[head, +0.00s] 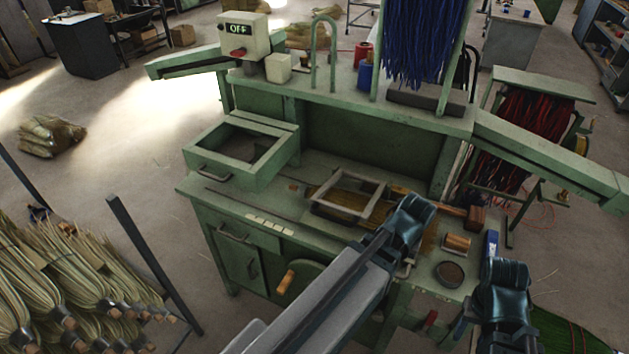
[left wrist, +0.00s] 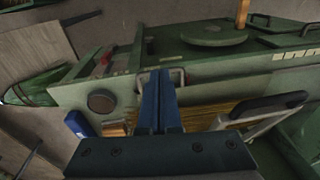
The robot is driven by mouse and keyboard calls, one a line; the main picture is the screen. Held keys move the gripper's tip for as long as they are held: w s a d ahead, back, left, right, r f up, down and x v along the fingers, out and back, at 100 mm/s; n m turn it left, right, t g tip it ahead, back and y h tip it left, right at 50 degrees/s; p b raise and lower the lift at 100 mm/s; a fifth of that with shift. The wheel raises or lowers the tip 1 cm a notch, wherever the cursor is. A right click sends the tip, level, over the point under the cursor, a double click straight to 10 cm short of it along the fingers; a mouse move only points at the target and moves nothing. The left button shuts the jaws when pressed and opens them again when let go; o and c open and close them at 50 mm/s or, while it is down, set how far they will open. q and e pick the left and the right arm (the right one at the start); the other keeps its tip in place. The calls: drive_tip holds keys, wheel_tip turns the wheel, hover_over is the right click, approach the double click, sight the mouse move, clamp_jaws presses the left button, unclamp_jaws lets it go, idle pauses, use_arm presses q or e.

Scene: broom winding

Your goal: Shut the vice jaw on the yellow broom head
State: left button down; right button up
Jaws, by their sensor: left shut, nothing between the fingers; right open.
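The yellow broom head (head: 428,244) lies flat on the green bench, partly under the grey rectangular vice jaw frame (head: 372,187). My left arm and gripper (head: 408,224) cover part of both. In the left wrist view, yellow bristles (left wrist: 205,117) show beyond the gripper, with the pale jaw frame and its black grip (left wrist: 268,104) to the right. My left gripper (left wrist: 159,82) has its blue fingers together, with nothing between them. Whether it touches the jaw cannot be told. My right gripper (head: 500,296) is open at the bench's right end, away from the vice.
A copper-coloured spool (head: 457,243), a round dark dish (head: 450,273) and a blue box (head: 491,242) stand at the bench's right end. A green open tray (head: 243,146) stands at left. A crank wheel with a wooden handle (head: 286,282) is on the front.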

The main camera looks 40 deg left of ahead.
use_arm(q)
drive_tip(key=w+a+r+n+y+p, duration=0.1)
drive_tip(key=a+r+n+p, duration=0.4)
drive_tip(key=r, duration=0.3)
drive_tip(key=a+r+n+y+p, duration=0.1)
drive_tip(key=a+r+n+y, duration=0.1)
drive_tip(key=a+n, duration=0.5)
drive_tip(key=a+r+n+y+p, duration=0.1)
drive_tip(key=a+r+n+y, duration=0.1)
drive_tip(key=a+n, duration=0.4)
drive_tip(key=a+r, duration=0.1)
drive_tip(key=a, duration=0.3)
drive_tip(key=shift+a+r+n+g, duration=0.2)
drive_tip(key=shift+a+n+g, duration=0.1)
drive_tip(key=shift+n, duration=0.1)
use_arm(e)
wheel_tip(320, 180, up, 10)
use_arm(q)
drive_tip(key=shift+w+f, duration=0.1)
use_arm(e)
drive_tip(key=shift+f, duration=0.15)
use_arm(q)
drive_tip(key=b, duration=0.9)
hover_over(314, 213)
wheel_tip(314, 213, down, 9)
wheel_tip(314, 213, down, 3)
drive_tip(key=b, duration=0.2)
drive_tip(key=shift+b, duration=0.4)
use_arm(e)
wheel_tip(314, 213, down, 12)
